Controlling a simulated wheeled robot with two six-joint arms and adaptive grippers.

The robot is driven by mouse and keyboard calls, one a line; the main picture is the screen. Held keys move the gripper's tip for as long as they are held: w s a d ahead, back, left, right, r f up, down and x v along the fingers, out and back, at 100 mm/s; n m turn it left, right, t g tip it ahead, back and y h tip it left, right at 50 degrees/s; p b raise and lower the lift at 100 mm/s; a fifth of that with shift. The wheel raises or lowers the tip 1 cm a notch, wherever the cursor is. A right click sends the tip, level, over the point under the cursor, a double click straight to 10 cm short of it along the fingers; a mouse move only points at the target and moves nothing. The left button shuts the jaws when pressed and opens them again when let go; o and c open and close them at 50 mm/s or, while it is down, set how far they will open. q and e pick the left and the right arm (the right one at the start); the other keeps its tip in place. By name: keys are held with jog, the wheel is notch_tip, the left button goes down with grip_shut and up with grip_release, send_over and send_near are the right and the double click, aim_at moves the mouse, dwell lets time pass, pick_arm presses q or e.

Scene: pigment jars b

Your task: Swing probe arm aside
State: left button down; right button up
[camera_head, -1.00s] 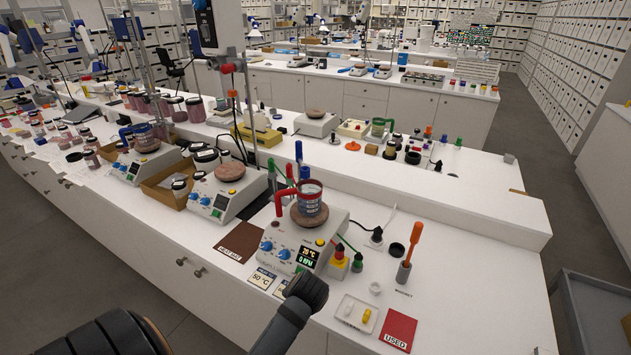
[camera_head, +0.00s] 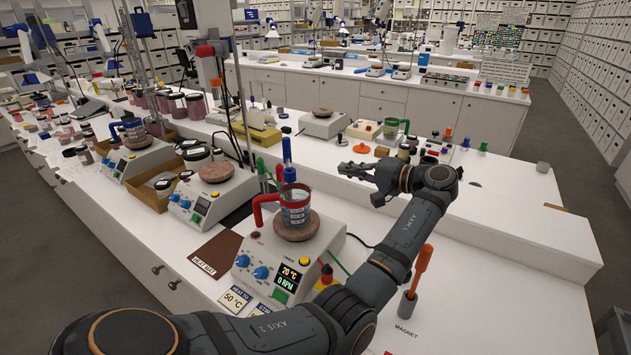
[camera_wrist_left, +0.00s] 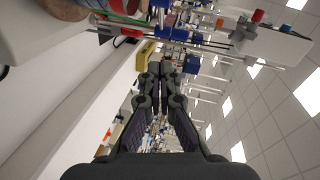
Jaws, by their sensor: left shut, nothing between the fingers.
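In the head view a slim upright blue probe (camera_head: 287,152) stands over a glass beaker (camera_head: 296,208); its lower end is hidden. A red-tipped and a green-tipped stick (camera_head: 262,168) rise beside it. The beaker has a red handle and sits on the round top of a hotplate (camera_head: 254,272). My left gripper (camera_head: 347,171) is shut and empty, to the right of the probe and apart from it, pointing left. In the left wrist view the gripper (camera_wrist_left: 161,68) shows shut, with blue fittings (camera_wrist_left: 198,38) and rods beyond its tips. My right gripper is not in view.
An orange-handled magnet tool (camera_head: 420,268) stands in a holder beside my left forearm. A grey hotplate (camera_head: 212,200) with a round brown top stands to the left.

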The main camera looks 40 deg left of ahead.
pick_arm(q)
jog(key=s+a+f+p, duration=0.1)
jog(key=s+a+p, duration=0.1)
jog(key=a, duration=0.4)
jog(key=s+a+f+p, duration=0.1)
jog(key=s+a+p, duration=0.1)
jog(key=a+p, duration=0.3)
jog(key=shift+a+f, duration=0.4)
jog(key=shift+a, duration=0.4)
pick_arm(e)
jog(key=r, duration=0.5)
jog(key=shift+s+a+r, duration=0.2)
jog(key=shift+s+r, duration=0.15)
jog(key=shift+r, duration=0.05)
pick_arm(q)
jog(key=shift+w, duration=0.15)
